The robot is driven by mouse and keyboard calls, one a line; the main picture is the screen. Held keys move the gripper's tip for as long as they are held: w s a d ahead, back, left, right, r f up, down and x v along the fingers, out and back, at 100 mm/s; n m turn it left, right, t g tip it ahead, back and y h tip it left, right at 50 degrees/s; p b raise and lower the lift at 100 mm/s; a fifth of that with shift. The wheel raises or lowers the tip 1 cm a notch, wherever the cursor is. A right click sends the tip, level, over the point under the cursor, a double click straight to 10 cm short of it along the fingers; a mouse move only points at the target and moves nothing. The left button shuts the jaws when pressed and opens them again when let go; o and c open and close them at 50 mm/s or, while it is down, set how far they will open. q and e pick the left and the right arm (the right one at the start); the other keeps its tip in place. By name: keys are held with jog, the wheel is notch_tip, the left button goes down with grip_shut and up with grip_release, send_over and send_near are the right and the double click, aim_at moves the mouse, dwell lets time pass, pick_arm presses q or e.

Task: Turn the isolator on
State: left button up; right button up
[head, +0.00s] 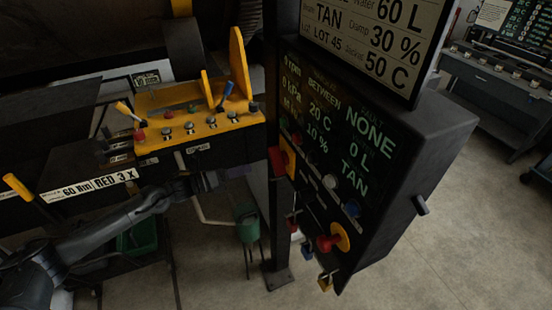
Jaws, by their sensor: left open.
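The dark control cabinet (408,160) stands right of centre, with a lit display on its face. A red handle on a yellow plate (284,160), which looks like the isolator, is at the left edge of the cabinet face. Its exact position is hard to read at this size. My left gripper (238,173) is open and dark against the dark background, a little left of the red handle and apart from it. Its fingertips are hard to make out. My right gripper is out of view.
A red mushroom button on a yellow disc (334,240) sits lower on the cabinet. A dark post (279,225) stands beside it. A yellow lever console (195,118) is behind my left arm. A green watering can (246,224) is below.

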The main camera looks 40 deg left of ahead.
aim_at(271, 160)
pick_arm(q)
jog(key=x, duration=0.3)
jog(key=p+x, duration=0.1)
jog(key=x, duration=0.2)
jog(key=p+x, duration=0.1)
jog(key=x, duration=0.2)
jog(key=shift+w+d+r, duration=0.1)
jog(key=shift+w+r, duration=0.1)
jog(key=shift+r, duration=0.1)
jog(key=shift+x, duration=0.8)
jog(key=shift+s+f, duration=0.1)
jog(key=shift+f, duration=0.05)
grip_shut()
